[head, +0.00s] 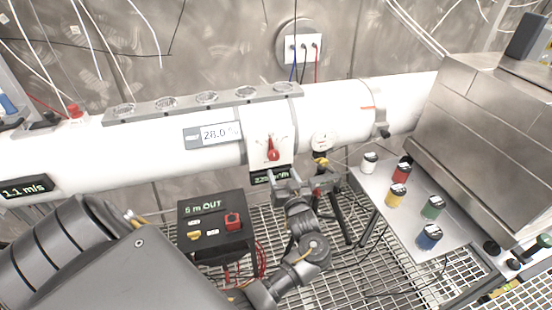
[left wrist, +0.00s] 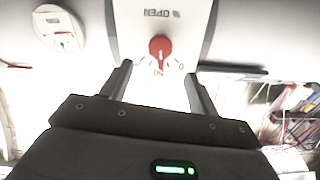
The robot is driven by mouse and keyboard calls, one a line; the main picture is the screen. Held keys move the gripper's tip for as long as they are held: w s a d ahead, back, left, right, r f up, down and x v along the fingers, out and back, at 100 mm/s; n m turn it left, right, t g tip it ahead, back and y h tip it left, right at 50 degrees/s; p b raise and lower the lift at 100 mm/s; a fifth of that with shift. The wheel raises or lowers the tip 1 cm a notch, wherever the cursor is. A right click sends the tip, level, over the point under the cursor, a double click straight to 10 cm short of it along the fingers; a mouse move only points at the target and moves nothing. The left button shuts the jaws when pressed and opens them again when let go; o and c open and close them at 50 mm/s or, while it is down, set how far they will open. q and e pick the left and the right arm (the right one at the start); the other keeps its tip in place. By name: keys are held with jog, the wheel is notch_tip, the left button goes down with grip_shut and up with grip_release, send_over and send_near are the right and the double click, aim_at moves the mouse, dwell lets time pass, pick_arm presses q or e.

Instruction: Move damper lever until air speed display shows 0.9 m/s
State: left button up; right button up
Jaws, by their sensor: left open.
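The damper lever (head: 273,152) is a small red handle on a white collar around the large white pipe. In the left wrist view the red lever (left wrist: 160,50) sits on a plate with an upside-down OPEN mark and a scale. The air speed display (head: 25,188) at the far left of the head view reads 1.1 m/s. My left gripper (head: 284,176) is just below the lever. In the left wrist view its fingers (left wrist: 158,74) are open, with the lever between and just beyond their tips; no contact is visible. My right gripper is not in view.
Several colored jars stand on a metal shelf (head: 385,222) at right, beside a steel housing (head: 480,130).

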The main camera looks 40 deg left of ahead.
aim_at(275, 157)
pick_arm(q)
jog(key=p+x, duration=0.1)
jog(key=x, duration=0.7)
jog(key=shift+a+p, duration=0.1)
jog(key=shift+p, duration=0.2)
jog(key=shift+f, duration=0.1)
